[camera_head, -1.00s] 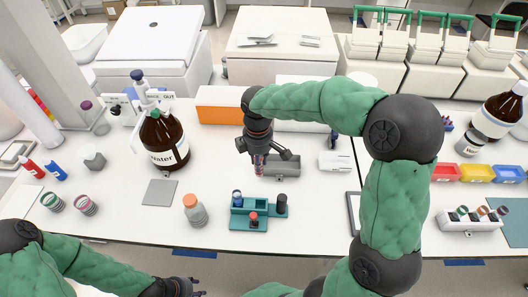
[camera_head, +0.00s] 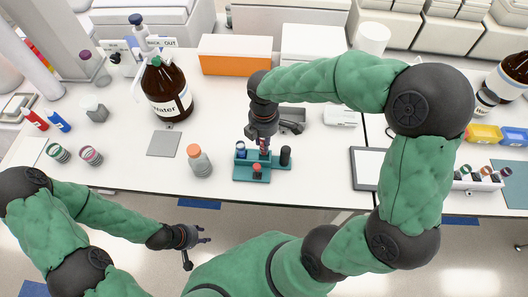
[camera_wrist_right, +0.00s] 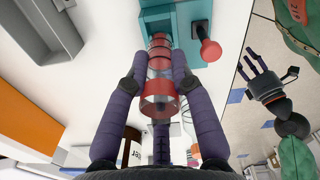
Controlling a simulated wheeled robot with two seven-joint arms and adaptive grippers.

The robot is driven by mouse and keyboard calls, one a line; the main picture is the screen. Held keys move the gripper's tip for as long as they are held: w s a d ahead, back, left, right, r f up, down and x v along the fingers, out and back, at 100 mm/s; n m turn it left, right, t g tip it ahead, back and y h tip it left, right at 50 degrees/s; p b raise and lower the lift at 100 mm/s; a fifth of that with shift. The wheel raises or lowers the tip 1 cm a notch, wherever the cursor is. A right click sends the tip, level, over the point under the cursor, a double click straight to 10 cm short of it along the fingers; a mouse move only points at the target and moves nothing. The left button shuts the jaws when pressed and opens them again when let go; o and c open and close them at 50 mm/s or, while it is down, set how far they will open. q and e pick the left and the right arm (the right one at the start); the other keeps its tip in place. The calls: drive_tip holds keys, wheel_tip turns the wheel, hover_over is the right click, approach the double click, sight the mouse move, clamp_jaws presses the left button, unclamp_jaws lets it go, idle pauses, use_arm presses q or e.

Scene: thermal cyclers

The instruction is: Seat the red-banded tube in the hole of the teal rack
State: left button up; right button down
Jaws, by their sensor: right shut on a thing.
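The red-banded tube (camera_head: 264,145) is clear with red rings, held roughly upright in my right gripper (camera_head: 265,141) at the teal rack (camera_head: 251,174). In the right wrist view the tube (camera_wrist_right: 160,68) sits between the two purple fingers of the right gripper (camera_wrist_right: 163,82), its far end at the teal rack (camera_wrist_right: 223,18). The hole is hidden behind the tube, so I cannot tell whether the end is inside it or just above. My left gripper (camera_head: 203,236) is open and empty, off the table's front edge.
A grey tray (camera_head: 293,113) lies behind. A dark-edged tablet (camera_head: 366,166) lies to the right.

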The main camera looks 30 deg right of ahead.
drive_tip(key=shift+f+b, duration=0.7)
drive_tip(key=shift+f, duration=2.3)
drive_tip(key=c, duration=1.1)
unclamp_jaws()
drive_tip(key=shift+f, duration=0.15)
drive_tip(key=shift+o, duration=0.2)
wheel_tip(320, 180, up, 12)
drive_tip(key=p, duration=0.3)
drive_tip(key=shift+r, duration=0.2)
